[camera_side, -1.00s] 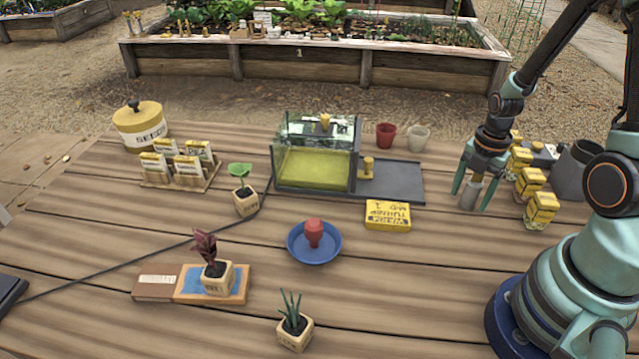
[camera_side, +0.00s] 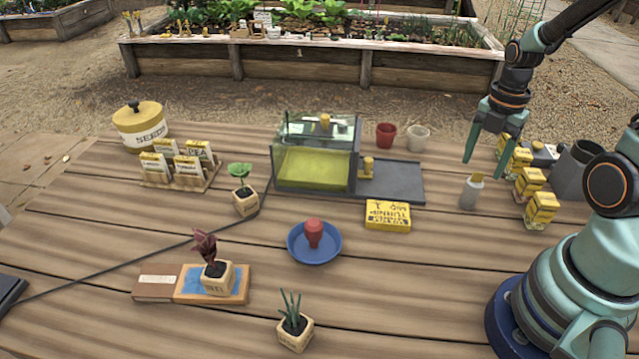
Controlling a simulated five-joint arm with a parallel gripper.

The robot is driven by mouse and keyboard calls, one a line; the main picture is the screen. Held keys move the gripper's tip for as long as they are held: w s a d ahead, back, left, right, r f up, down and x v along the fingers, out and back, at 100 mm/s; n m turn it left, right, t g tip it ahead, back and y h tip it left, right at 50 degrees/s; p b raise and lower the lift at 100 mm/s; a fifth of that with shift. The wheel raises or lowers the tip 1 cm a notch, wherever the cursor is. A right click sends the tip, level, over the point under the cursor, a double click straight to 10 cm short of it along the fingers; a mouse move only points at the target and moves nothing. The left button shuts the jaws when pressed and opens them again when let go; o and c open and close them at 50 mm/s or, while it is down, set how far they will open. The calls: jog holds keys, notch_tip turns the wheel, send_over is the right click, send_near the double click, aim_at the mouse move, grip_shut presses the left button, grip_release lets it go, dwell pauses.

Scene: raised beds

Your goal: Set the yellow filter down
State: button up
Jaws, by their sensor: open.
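A glass-walled box (camera_side: 287,145) stands at the table's middle, with a yellow panel (camera_side: 315,169) low inside it and a yellow knob (camera_side: 325,122) at its top. Which piece is the yellow filter I cannot tell for sure. A small grey cylinder with a yellow top (camera_side: 471,193) stands upright on the table, right of the box. My gripper (camera_side: 486,166) is open and empty, above and slightly right of this cylinder, apart from it.
A dark tray (camera_side: 400,182) with a yellow-knobbed piece (camera_side: 367,167) adjoins the box. A yellow label block (camera_side: 387,215) lies in front. Several yellow packets (camera_side: 541,209) stand right of the cylinder. A blue dish (camera_side: 314,254) holds a red piece (camera_side: 313,232).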

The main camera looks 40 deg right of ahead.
notch_tip(320, 180, up, 3)
jog(key=shift+f, duration=0.1)
jog(key=shift+w+a+r+m, duration=0.2)
jog(key=shift+a+r+m, duration=0.1)
jog(key=shift+r, duration=0.2)
jog(key=w+a+r+m+t, duration=0.1)
jog(key=a+r+m+t, duration=0.1)
jog(key=a+r+m, duration=0.3)
jog(key=w+a+r+m+t, duration=0.1)
jog(key=a+r+m+t, duration=0.2)
jog(key=a+r+m, duration=0.3)
jog(key=shift+w+a+m+t, duration=0.3)
jog(key=shift+a+m, duration=1.6)
jog(key=shift+m, duration=1.9)
